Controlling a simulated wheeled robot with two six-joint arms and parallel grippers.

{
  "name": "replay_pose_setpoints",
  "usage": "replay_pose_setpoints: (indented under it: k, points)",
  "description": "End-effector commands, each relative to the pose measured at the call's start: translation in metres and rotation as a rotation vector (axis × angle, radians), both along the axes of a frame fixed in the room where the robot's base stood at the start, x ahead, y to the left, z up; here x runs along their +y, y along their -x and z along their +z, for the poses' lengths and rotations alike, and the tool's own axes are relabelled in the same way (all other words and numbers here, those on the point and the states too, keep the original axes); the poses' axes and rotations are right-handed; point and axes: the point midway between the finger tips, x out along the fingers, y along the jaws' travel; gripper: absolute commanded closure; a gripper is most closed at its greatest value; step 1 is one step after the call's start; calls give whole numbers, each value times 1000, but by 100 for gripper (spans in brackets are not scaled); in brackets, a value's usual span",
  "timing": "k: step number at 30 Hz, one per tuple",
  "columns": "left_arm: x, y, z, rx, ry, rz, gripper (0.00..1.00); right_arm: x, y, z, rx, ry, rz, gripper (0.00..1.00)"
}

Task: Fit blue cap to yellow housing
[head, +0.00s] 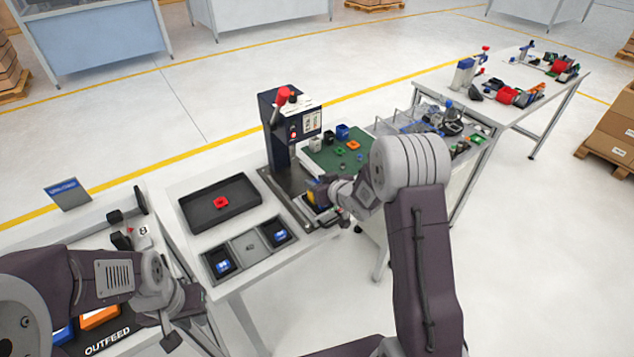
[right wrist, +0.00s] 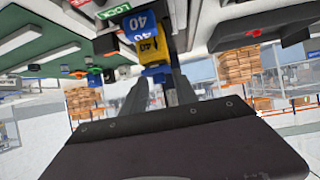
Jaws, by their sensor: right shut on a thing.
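The yellow housing (head: 311,196) sits at the base of the press in the head view, partly hidden by my right gripper (head: 318,199). In the right wrist view the yellow housing (right wrist: 150,48) has a dark marking and lies just beyond the fingertips. A blue piece, seemingly the blue cap (right wrist: 158,72), is at the fingertips of my right gripper (right wrist: 160,85), against the housing. I cannot tell whether it is fully seated. My left gripper (head: 192,336) is at the lower left, over the outfeed side, with its fingers apart and empty.
The press (head: 290,130) with a red handle stands behind my right gripper. A black tray (head: 220,222) holds a red part (head: 221,202). A three-pocket tray (head: 250,246) has blue parts in its outer pockets. A green mat (head: 328,160) carries several small parts.

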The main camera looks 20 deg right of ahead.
Motion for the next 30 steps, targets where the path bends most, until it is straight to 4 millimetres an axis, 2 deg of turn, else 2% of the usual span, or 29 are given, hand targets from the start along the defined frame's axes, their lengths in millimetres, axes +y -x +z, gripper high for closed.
replay_pose_setpoints:
  k: [15, 16, 18, 27, 30]
  points:
    - [0, 0, -5, 0, 0, 0, 80, 0, 0, -6, 0, 0, 0, 100]
    - [0, 0, -4, 0, 0, 0, 80, 0, 0, -5, 0, 0, 0, 60]
    - [0, 0, -4, 0, 0, 0, 80, 0, 0, -5, 0, 0, 0, 40]
    - [0, 0, -4, 0, 0, 0, 80, 0, 0, -4, 0, 0, 0, 40]
    - [0, 0, -5, 0, 0, 0, 80, -3, 8, 0, 0, 0, -1, 40]
